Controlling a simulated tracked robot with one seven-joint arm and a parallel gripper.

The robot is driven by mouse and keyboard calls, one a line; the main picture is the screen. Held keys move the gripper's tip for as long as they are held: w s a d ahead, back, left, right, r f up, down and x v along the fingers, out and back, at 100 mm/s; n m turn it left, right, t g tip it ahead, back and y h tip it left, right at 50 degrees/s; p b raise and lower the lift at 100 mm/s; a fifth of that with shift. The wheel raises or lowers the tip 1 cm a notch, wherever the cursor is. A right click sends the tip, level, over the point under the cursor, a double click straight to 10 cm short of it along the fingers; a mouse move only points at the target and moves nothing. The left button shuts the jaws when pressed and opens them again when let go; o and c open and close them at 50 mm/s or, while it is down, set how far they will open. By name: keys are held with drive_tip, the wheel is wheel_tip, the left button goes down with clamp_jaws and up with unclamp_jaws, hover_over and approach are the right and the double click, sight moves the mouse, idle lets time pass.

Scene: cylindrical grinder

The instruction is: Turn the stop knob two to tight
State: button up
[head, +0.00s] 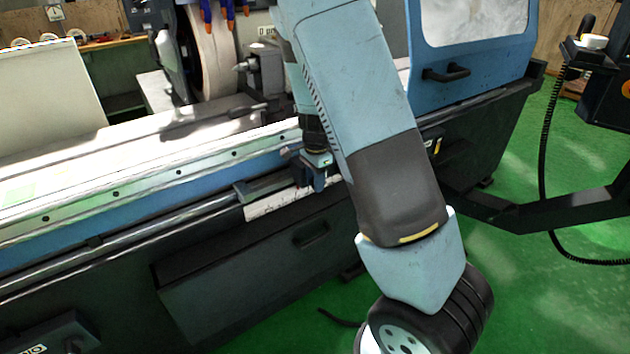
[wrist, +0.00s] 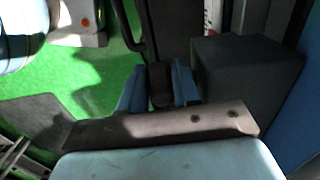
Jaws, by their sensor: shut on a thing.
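My gripper (head: 317,180) is at the front rail of the grinder's table in the head view, beside the pale block on that rail. In the wrist view its two blue fingers (wrist: 160,92) point away from the camera, with a dark piece (wrist: 160,84) between them. They are shut on this dark piece, which I take to be the stop knob. The knob's shape and markings are hard to make out in shadow. In the head view the knob is hidden by the fingers and arm, so I cannot tell how far it is turned.
A large dark block (wrist: 245,75) stands close to the right of the fingers in the wrist view. The grinding wheel (head: 215,50) and the blue door with its black handle (head: 446,74) are behind my arm. Green floor (head: 540,300) is open at the right, crossed by a dark support arm (head: 560,212).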

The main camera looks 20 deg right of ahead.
drive_tip(key=shift+w+d+g+y, duration=0.15)
drive_tip(key=shift+g+y, duration=0.15)
drive_tip(key=shift+y, duration=0.5)
drive_tip(key=shift+d+r+g+y, duration=0.15)
drive_tip(key=shift+g+y, duration=0.15)
drive_tip(key=shift+y, duration=0.8)
drive_tip(key=o, duration=0.7)
drive_tip(key=shift+w+d+v, duration=0.1)
drive_tip(key=shift+d+v, duration=0.05)
drive_tip(key=shift+v, duration=3.25)
drive_tip(key=shift+w+d+v, duration=0.1)
drive_tip(key=shift+v, duration=3.3)
